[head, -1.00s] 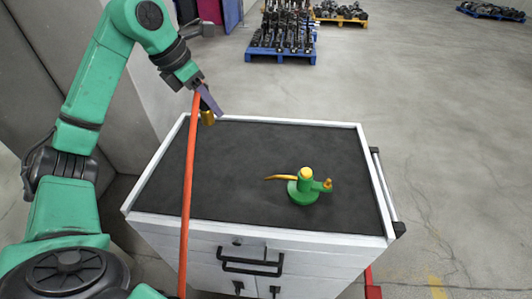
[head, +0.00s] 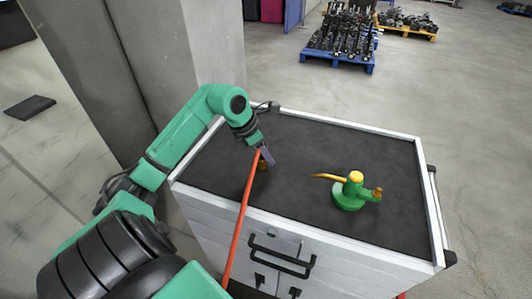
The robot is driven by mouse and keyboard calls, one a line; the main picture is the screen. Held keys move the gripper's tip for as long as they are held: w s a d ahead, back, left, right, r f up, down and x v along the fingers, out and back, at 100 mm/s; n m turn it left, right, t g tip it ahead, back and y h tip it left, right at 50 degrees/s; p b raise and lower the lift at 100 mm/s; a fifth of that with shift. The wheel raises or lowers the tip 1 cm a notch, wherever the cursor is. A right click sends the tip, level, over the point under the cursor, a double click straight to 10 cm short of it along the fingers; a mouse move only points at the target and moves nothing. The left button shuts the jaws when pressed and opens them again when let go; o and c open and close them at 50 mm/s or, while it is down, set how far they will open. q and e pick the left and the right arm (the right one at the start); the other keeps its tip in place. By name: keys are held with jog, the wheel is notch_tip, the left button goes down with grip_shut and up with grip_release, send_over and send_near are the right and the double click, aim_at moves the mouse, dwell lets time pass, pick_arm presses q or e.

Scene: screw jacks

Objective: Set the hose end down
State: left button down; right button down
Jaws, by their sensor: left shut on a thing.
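My left gripper (head: 265,158) is shut on the end of an orange-red hose (head: 240,222), above the left part of the dark cart top. The brass-coloured hose end (head: 262,165) hangs at the fingers. I cannot tell whether it touches the mat. The hose runs down over the cart's front edge. A green screw jack (head: 349,194) with a yellow top and a yellow lever stands upright on the right part of the cart top, apart from the gripper. My right gripper is not in view.
The white drawer cart (head: 335,252) has a raised rim around its dark top (head: 305,145). Bare mat lies between the gripper and the jack. A blue pallet of dark parts (head: 342,42) stands on the floor behind. A grey pillar is at the left.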

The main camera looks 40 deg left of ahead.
pick_arm(q)
jog(key=c, duration=0.5)
grip_release()
jog(key=shift+f, duration=0.1)
jog(key=shift+c, duration=0.2)
jog(key=shift+r, duration=0.3)
jog(key=b+v, duration=0.2)
jog(key=v, duration=0.9)
jog(key=shift+s+r, duration=0.2)
jog(key=shift+r, duration=0.15)
jog(key=shift+a, duration=0.1)
